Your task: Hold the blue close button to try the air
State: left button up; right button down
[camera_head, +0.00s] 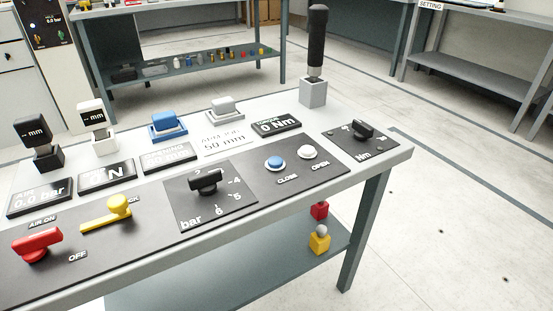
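The blue close button (275,162) sits on the black panel at the right part of the bench, above the label CLOSE. The white open button (308,152) is just to its right, above the label OPEN. The air display (40,197) at the left reads 0.0 bar. The red air lever (37,244) sits between the labels AIR ON and OFF. The bar knob (206,180) is on a dial plate left of the blue button. Neither of my grippers shows in the head view.
A yellow lever (106,213) stands right of the red one. A black-handled tool (316,42) stands upright in a grey block at the back. A blue block (166,124) and a torque display (275,124) sit behind the panel. The floor right of the bench is clear.

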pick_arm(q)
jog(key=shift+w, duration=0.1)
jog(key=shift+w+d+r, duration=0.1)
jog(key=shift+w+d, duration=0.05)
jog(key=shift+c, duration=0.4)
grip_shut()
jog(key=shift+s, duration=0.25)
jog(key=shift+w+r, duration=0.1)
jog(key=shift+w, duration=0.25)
